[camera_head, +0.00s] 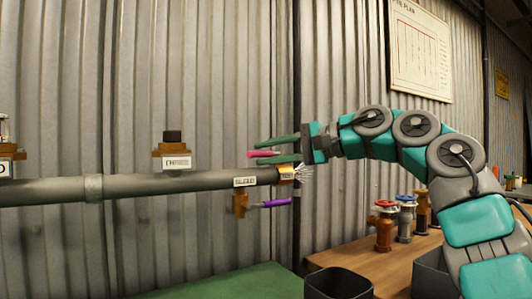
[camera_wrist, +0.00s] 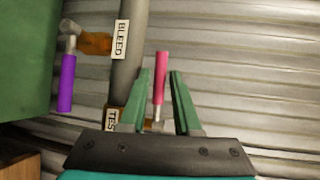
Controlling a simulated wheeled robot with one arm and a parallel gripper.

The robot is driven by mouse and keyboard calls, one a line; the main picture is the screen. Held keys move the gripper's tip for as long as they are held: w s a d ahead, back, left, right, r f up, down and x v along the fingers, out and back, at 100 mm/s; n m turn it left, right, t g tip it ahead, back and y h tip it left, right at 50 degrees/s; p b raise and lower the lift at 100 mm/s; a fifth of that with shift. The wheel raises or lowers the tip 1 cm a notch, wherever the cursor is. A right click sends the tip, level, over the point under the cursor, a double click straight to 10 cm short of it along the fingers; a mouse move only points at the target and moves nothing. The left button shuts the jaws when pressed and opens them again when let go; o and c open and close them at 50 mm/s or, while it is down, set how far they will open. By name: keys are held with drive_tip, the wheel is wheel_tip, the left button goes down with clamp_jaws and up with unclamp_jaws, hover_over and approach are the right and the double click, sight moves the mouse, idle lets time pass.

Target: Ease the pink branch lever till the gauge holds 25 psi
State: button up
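The pink lever (camera_head: 262,153) stands near the right end of a grey pipe (camera_head: 150,184); it also shows in the wrist view (camera_wrist: 161,75). My gripper (camera_head: 255,154) has its two green fingers apart, one on each side of the lever. In the wrist view the gripper (camera_wrist: 160,72) shows narrow gaps beside the lever, so it seems not clamped. A label starting "TES" (camera_wrist: 111,119) sits at the lever's base, partly hidden by my gripper. A pale spray (camera_head: 304,173) fans out at the pipe end. No readable gauge dial shows.
A purple lever (camera_head: 277,203) hangs below the pipe by the BLEED label (camera_head: 245,182). A brass fitting with a black cap (camera_head: 172,142) stands on the pipe. Valves with a red wheel (camera_head: 384,206) stand on a wooden bench (camera_head: 350,255). A corrugated wall lies close behind.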

drive_tip(key=shift+w+a, duration=0.15)
drive_tip(key=shift+a, duration=0.1)
drive_tip(key=shift+c, duration=0.4)
drive_tip(key=shift+f, duration=0.1)
clamp_jaws()
idle(0.8)
